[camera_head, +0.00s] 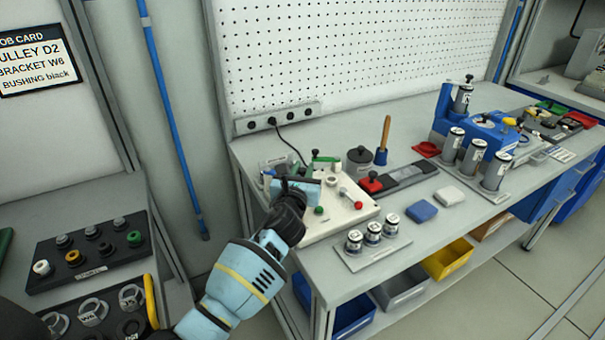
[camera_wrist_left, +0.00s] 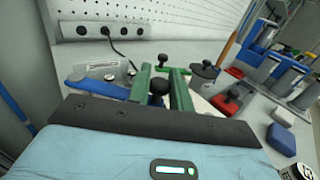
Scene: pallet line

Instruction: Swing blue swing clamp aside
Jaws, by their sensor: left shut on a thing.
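The white fixture plate (camera_head: 342,212) lies on the bench, with my left gripper (camera_head: 298,182) low over its left part. The blue swing clamp (camera_wrist_left: 95,88) shows in the left wrist view as a blue bar running in from the left towards my gripper. Its near part is hidden by the gripper. My right gripper is not in view.
A red block (camera_head: 371,183), dark round container (camera_head: 359,160) and wooden-handled tool (camera_head: 384,138) stand right of the plate. Silver cylinders (camera_head: 372,233) stand on a small tray in front. A socket strip (camera_head: 277,119) is behind. A parts rack (camera_head: 90,250) is at left.

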